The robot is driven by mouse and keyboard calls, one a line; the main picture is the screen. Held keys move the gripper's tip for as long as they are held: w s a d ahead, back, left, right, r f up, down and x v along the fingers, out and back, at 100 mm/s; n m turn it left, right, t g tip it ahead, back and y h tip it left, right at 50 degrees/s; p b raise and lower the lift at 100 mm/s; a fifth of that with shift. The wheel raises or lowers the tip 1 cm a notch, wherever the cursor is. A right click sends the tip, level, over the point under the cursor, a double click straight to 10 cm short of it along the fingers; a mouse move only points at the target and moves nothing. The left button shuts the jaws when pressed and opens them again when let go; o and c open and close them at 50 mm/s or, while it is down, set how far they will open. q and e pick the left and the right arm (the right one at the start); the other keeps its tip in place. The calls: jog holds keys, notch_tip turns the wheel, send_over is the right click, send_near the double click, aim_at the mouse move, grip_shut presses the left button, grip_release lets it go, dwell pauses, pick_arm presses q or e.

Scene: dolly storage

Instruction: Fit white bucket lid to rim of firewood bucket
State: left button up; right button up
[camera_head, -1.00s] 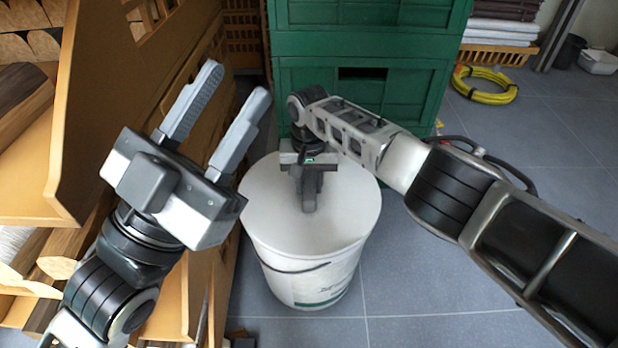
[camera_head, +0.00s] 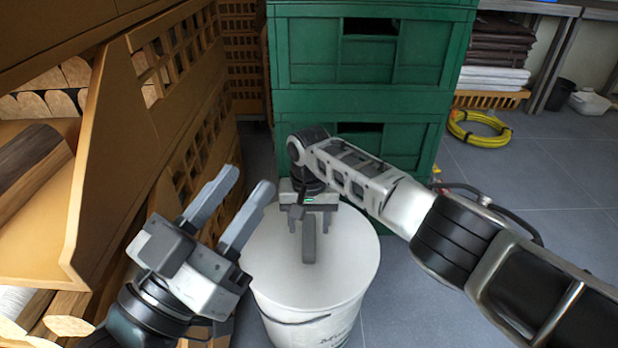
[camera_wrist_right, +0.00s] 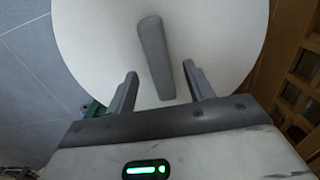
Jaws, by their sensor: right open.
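The white lid (camera_head: 345,245) lies on top of the white bucket (camera_head: 305,325) and covers its opening. I cannot tell whether its edge is fully pressed onto the rim. A grey bar handle (camera_head: 309,240) stands out of the lid's middle. My right gripper (camera_head: 311,218) is open above the lid's far half. In the right wrist view, its fingers (camera_wrist_right: 160,68) are on either side of the grey handle (camera_wrist_right: 150,40), with gaps to both. My left gripper (camera_head: 247,180) is open and empty, left of the lid and in front of the wooden crates.
Green stacked crates (camera_head: 365,100) stand right behind the bucket. Brown slatted crates (camera_head: 190,130) and a firewood shelf (camera_head: 90,190) close off the left. A yellow hose coil (camera_head: 480,130) lies at the right. The grey floor (camera_head: 540,190) there is clear.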

notch_tip(320, 180, up, 7)
jog(key=p, duration=0.3)
notch_tip(320, 180, up, 4)
jog(key=p, duration=0.2)
send_over(309, 233)
pick_arm(q)
notch_tip(309, 233, down, 8)
jog(key=s+n+g+y, duration=0.2)
jog(key=n+g+y, duration=0.1)
jog(key=n+g, duration=0.1)
jog(key=shift+s+d+g+y, duration=0.2)
jog(key=shift+d+g+y, duration=0.1)
jog(key=shift+g, duration=0.2)
pick_arm(e)
jog(key=shift+r, duration=0.75)
pick_arm(q)
jog(key=shift+r, duration=0.15)
